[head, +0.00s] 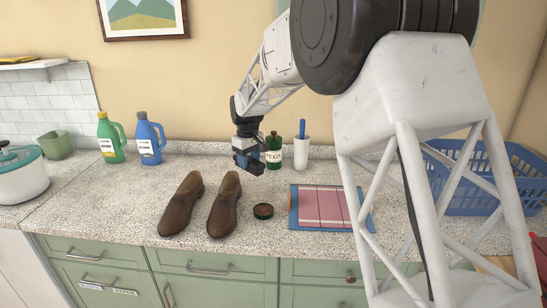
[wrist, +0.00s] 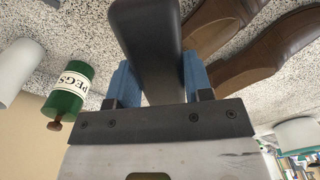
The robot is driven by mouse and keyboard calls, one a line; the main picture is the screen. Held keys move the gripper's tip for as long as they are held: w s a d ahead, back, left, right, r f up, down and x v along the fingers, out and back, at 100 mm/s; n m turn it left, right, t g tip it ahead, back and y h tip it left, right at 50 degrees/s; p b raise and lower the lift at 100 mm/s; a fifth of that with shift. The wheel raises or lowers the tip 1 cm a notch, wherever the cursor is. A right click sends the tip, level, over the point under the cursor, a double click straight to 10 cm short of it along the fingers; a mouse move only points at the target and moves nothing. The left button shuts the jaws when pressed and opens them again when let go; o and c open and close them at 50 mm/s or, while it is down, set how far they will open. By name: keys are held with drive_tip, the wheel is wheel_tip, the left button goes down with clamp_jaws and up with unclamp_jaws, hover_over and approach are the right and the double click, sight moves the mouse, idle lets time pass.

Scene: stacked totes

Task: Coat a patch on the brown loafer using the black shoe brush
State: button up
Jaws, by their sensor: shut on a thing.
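Two brown loafers stand side by side on the speckled counter in the head view, a left one (head: 181,206) and a right one (head: 224,206). Parts of them also show at the upper right of the wrist view (wrist: 270,50). My gripper (head: 249,156) is above the counter, behind and to the right of the right loafer. In the wrist view its blue fingers (wrist: 160,82) are shut on the black shoe brush (wrist: 148,35). The brush is clear of the loafers. Its bristles cannot be made out.
A small open tin (head: 263,211) lies right of the loafers, beside a red and blue mat (head: 323,208). A green PEGS bottle (head: 274,151) and a white holder (head: 301,155) stand behind. A blue basket (head: 470,185) is at right.

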drive_tip(key=s+a+n, duration=0.4)
drive_tip(key=s+a, duration=0.2)
drive_tip(key=a, duration=0.6)
drive_tip(key=s+a+n, duration=0.3)
drive_tip(key=s+a, duration=0.3)
drive_tip(key=a, duration=0.6)
drive_tip(key=shift+s+f+n, duration=0.35)
drive_tip(key=shift+n, duration=0.05)
drive_tip(key=shift+f, duration=0.1)
